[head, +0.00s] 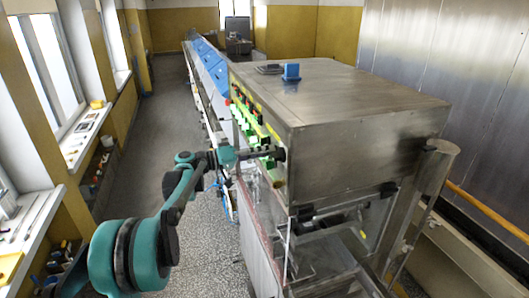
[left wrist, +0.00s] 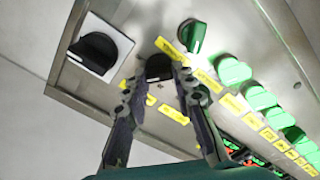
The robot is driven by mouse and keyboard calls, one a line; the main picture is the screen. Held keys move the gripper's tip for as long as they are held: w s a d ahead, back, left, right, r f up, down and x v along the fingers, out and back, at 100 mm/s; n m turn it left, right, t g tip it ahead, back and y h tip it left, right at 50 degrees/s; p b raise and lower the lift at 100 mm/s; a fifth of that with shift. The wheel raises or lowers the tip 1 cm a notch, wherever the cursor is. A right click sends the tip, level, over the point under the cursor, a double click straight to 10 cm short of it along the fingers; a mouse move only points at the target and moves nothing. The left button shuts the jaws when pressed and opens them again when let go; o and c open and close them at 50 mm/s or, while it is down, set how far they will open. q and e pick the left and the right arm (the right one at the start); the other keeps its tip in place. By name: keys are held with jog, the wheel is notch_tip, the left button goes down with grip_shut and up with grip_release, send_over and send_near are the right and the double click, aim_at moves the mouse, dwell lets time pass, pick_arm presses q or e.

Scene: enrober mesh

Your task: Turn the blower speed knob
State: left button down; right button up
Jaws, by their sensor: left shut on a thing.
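My left gripper (head: 272,154) reaches the control panel on the side of the steel machine (head: 350,115). In the left wrist view its two fingers (left wrist: 157,82) stand on either side of a small black knob (left wrist: 158,67) and are shut on it. The fingers hide part of this knob. The yellow labels around it are too small to read, so I cannot confirm that it is the blower speed knob. My right gripper is not in view.
A larger black knob on a white plate (left wrist: 98,52) sits left of the fingers. A green switch (left wrist: 193,36) and several green buttons (left wrist: 233,71) sit to the right. The speckled floor (head: 150,130) at left is clear.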

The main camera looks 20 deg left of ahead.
pick_arm(q)
jog(key=shift+f+n+b, duration=0.2)
jog(key=shift+n+b, duration=1.65)
jog(key=shift+n, duration=1.95)
jog(key=c, duration=1.2)
grip_release()
jog(key=shift+a, duration=0.15)
